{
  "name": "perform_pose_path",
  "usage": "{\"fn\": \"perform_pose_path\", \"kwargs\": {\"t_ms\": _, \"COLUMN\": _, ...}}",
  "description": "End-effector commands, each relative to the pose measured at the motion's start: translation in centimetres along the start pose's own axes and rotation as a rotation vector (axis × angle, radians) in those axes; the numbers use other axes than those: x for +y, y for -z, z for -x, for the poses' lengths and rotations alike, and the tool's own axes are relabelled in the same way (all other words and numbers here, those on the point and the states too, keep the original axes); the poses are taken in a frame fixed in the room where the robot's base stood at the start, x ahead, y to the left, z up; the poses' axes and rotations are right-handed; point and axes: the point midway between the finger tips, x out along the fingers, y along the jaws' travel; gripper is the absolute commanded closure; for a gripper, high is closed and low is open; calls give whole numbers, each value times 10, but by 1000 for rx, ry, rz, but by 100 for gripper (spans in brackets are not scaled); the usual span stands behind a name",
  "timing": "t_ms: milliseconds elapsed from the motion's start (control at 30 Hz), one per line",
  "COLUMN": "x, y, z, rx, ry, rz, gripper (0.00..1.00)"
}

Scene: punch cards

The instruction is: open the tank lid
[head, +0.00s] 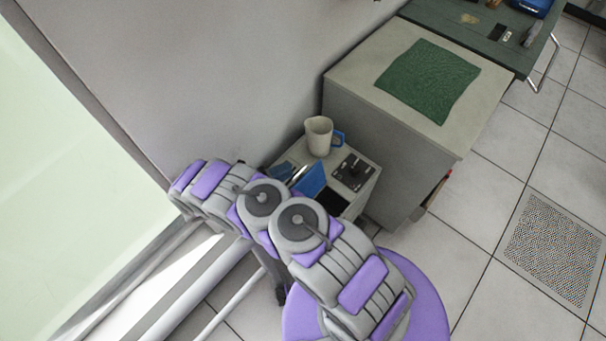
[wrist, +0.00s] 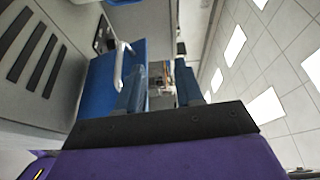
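I cannot make out a tank or its lid for certain in either view. In the wrist view, a blue panel (wrist: 98,85) with a pale curved handle (wrist: 120,62) stands left of my gripper (wrist: 160,80); I cannot tell whether it is the lid. My gripper's two dark blue fingers are apart with nothing held between them. The left finger overlaps the handle in the picture; contact cannot be told. In the head view, my purple and grey arm reaches up and left toward the wall, and my gripper is not clearly visible.
A small cabinet (head: 362,200) beside my arm carries a cream mug (head: 319,136), blue items and a dark device (head: 353,171). A larger cabinet (head: 360,85) with a green mat (head: 428,80) stands to its right. Tiled floor at the right is clear around a grate (head: 553,247).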

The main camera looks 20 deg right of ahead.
Motion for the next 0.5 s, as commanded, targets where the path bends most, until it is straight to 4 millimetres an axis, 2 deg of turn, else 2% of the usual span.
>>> {"fn": "perform_pose_path", "kwargs": {"t_ms": 33, "x": 13, "y": -1, "z": 4, "rx": -2, "ry": 4, "rz": 1, "gripper": 64}}
{"fn": "perform_pose_path", "kwargs": {"t_ms": 233, "x": 43, "y": -4, "z": 9, "rx": -2, "ry": 9, "rz": 3, "gripper": 64}}
{"fn": "perform_pose_path", "kwargs": {"t_ms": 500, "x": 58, "y": -4, "z": -1, "rx": -2, "ry": -7, "rz": -2, "gripper": 64}}
